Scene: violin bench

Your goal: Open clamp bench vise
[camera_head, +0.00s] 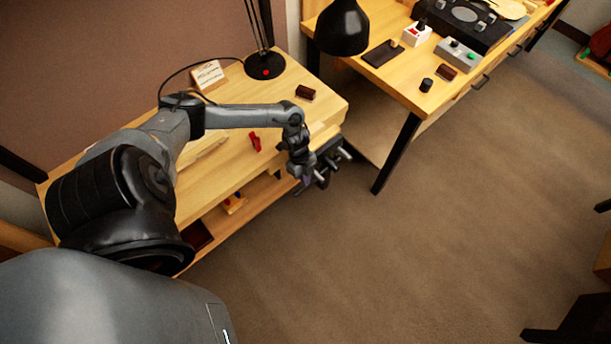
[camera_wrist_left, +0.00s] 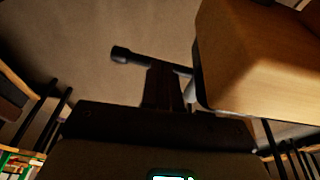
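The dark bench vise (camera_head: 331,158) is mounted at the front right corner of the near workbench, with light metal bar ends showing at its outer side. My left arm reaches over the bench from the left. My left gripper (camera_head: 303,182) points down at the vise, close beside or against its near side; contact cannot be told. Its fingers blend with the dark vise, so their opening is hidden. In the left wrist view a dark bar with a round knob (camera_wrist_left: 122,54) stands out near a wooden block or bench corner (camera_wrist_left: 262,60). My right gripper is in neither view.
A red object (camera_head: 255,141) and a dark brown block (camera_head: 305,92) lie on the near workbench (camera_head: 325,108). A black lamp (camera_head: 265,65) stands at its back. A second bench (camera_head: 400,85) with devices is at the upper right. The floor in front is clear.

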